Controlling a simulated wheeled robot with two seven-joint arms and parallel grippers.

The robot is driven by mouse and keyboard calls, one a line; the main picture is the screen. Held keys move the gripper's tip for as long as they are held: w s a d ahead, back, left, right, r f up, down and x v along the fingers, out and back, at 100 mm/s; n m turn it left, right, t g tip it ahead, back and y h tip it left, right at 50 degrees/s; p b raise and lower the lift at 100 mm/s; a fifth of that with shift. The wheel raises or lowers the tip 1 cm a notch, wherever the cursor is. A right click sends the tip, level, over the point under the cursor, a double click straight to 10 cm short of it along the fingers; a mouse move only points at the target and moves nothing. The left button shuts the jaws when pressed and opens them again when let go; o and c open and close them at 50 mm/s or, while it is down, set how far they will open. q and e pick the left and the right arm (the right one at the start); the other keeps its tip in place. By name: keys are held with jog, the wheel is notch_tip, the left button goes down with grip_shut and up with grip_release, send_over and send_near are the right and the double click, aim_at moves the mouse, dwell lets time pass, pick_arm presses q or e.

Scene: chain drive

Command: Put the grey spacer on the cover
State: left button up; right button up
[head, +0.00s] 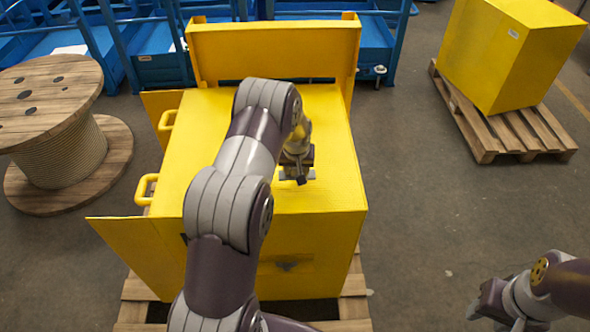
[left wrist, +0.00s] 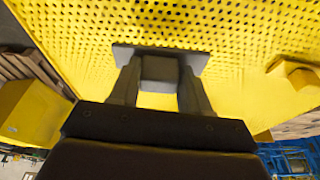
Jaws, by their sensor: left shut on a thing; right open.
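My left gripper (head: 297,176) is over the flat top of the large yellow cover (head: 335,160), with its fingers pointing down. In the left wrist view its fingers are shut on the block-like middle of the grey spacer (left wrist: 160,68). The spacer's flat plate reaches out past both fingers, close to the perforated yellow surface (left wrist: 230,35). I cannot tell whether the plate touches that surface. In the head view the gripper and my arm hide most of the spacer. My right gripper (head: 488,302) is open and empty over the floor at the lower right, away from the cover.
A raised yellow panel (head: 275,52) stands at the back of the cover. Yellow handles (head: 146,188) and an open flap (head: 125,240) are on its left. A wooden cable reel (head: 55,120) stands at left; a yellow box (head: 510,55) on a pallet (head: 490,135) at right.

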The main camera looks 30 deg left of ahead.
pick_arm(q)
jog(key=f, duration=0.1)
jog(key=f+p, duration=0.1)
jog(key=f, duration=0.1)
jog(key=shift+s+f, duration=0.2)
jog(key=shift+f, duration=0.1)
jog(key=shift+w+f, duration=0.1)
jog(key=shift+f, duration=0.1)
jog(key=o, duration=1.1)
jog(key=shift+o, duration=0.2)
jog(key=shift+r, duration=0.1)
